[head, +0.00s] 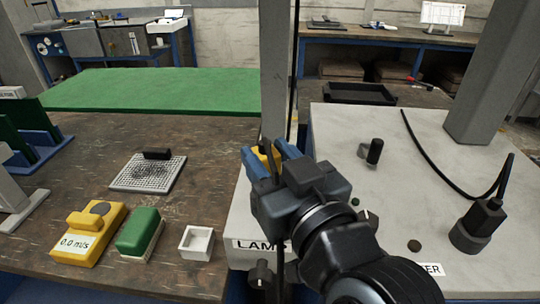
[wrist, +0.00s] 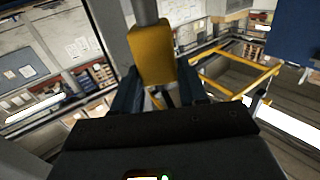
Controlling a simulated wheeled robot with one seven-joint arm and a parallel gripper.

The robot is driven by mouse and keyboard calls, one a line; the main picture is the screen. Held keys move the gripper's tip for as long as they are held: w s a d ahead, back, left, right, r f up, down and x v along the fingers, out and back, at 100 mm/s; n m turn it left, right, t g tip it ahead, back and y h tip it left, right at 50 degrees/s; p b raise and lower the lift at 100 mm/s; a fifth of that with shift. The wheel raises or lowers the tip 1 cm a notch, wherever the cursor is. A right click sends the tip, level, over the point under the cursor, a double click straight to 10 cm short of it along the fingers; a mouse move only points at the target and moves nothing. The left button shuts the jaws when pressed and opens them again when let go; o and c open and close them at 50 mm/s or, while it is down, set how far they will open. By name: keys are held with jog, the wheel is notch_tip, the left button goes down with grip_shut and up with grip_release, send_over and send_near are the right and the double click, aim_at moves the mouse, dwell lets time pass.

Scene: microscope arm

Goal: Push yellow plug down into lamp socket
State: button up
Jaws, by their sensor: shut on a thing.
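In the head view my gripper (head: 262,165) is at the middle, over the white box with the label reading "LAM" (head: 250,243). The blue fingers are shut on the yellow plug (head: 267,158), of which only part shows between them. In the wrist view the yellow plug (wrist: 153,54) stands between the fingers (wrist: 153,88), with a grey cylindrical piece at its top edge. The lamp socket is hidden behind my gripper and arm, so I cannot tell whether the plug touches it.
A grey post (head: 277,70) rises just behind my gripper. To the right, a white bench top (head: 400,130) carries a black plug on a cable (head: 482,222) and a black knob (head: 374,151). On the left are a yellow meter (head: 90,235), a green block (head: 140,231) and a small white tray (head: 197,244).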

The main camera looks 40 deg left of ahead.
jog(key=shift+f+b, duration=1.1)
jog(key=shift+f, duration=0.3)
jog(key=o, duration=1.2)
jog(key=b+v, duration=0.1)
jog(key=v, duration=0.7)
jog(key=shift+b, duration=0.3)
jog(key=shift+a, duration=0.15)
jog(key=shift+f, duration=0.1)
